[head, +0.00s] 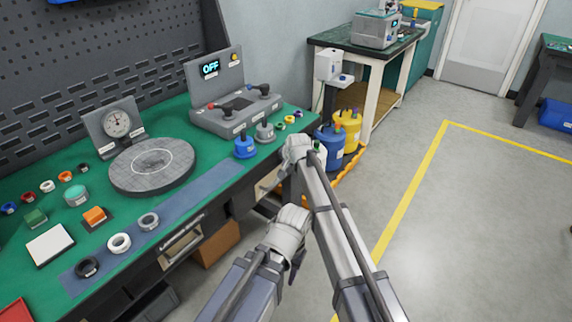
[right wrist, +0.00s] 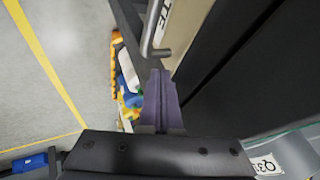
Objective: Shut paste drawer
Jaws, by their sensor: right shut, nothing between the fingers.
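The paste drawer's cream front (right wrist: 186,28) shows at the top of the right wrist view, with a partly cut-off label. A grey bar handle (right wrist: 149,38) is on it. My right gripper (right wrist: 161,75) is shut and empty, its fingertips just below the handle in the picture; I cannot tell whether they touch. In the head view a pale drawer front (head: 265,186) shows under the bench's right part, partly hidden by my right arm. How far it stands out is unclear. My left gripper (head: 296,268) is beside the bench, its fingers too small to read.
The green bench top (head: 205,213) holds a dial gauge (head: 116,124), a round plate (head: 152,166), a control box (head: 235,106) and several seals. Another drawer (head: 181,246) is under its front edge. Blue (head: 329,147) and yellow (head: 348,127) containers stand beyond the bench. Floor at right is clear.

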